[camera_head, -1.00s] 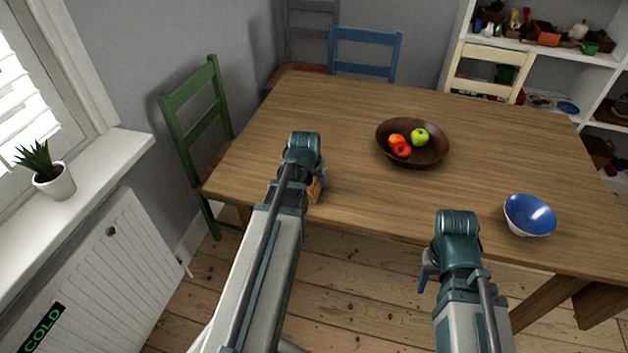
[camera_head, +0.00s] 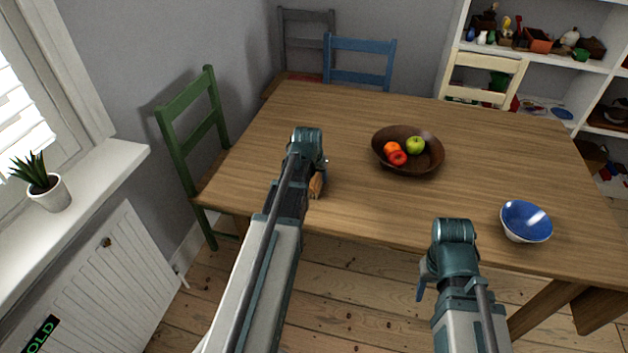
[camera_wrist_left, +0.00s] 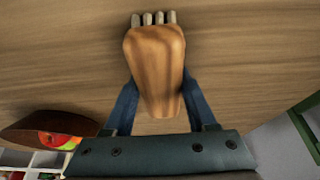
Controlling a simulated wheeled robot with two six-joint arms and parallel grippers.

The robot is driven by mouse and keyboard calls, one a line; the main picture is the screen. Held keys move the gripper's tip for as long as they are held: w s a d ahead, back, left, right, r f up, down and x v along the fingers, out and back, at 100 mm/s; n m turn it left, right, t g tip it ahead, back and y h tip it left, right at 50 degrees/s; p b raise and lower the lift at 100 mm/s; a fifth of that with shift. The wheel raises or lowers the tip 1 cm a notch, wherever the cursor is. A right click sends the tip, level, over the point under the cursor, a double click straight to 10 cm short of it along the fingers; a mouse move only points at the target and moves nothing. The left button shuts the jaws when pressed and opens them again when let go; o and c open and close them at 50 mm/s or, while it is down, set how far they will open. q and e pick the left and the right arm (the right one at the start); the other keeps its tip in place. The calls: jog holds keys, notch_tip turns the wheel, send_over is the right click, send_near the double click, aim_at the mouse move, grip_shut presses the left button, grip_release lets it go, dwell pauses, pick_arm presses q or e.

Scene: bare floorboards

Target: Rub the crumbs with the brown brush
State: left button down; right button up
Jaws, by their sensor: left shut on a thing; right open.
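The brown brush (camera_wrist_left: 155,65) has an orange-brown wooden body with several pale bristle tufts at its end. My left gripper (camera_wrist_left: 160,98) is shut on it, with one blue finger on each side. In the head view only a small part of the brush (camera_head: 316,184) shows beside my left wrist, over the near left part of the wooden table (camera_head: 270,125). I cannot tell whether the bristles touch the tabletop. My right gripper (camera_head: 421,290) is open, low at the table's front edge and mostly hidden by its wrist. I see no crumbs in either view.
A dark wooden bowl (camera_head: 425,168) with red, orange and green fruit stands mid-table. A blue bowl (camera_head: 526,220) stands at the right front. Green (camera_head: 190,110), blue (camera_head: 358,60) and cream (camera_head: 483,75) chairs stand around the table. The far left tabletop is clear.

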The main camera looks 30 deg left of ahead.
pick_arm(q)
jog(key=shift+w+a, duration=0.15)
jog(key=shift+w, duration=0.55)
jog(key=shift+w, duration=0.15)
jog(key=shift+w+a, duration=0.25)
jog(key=shift+w, duration=0.6)
jog(key=shift+w+a, duration=0.2)
jog(key=shift+w, duration=0.65)
jog(key=shift+r, duration=0.1)
notch_tip(320, 180, up, 6)
jog(key=p, duration=0.6)
notch_tip(320, 180, up, 3)
jog(key=p, duration=0.3)
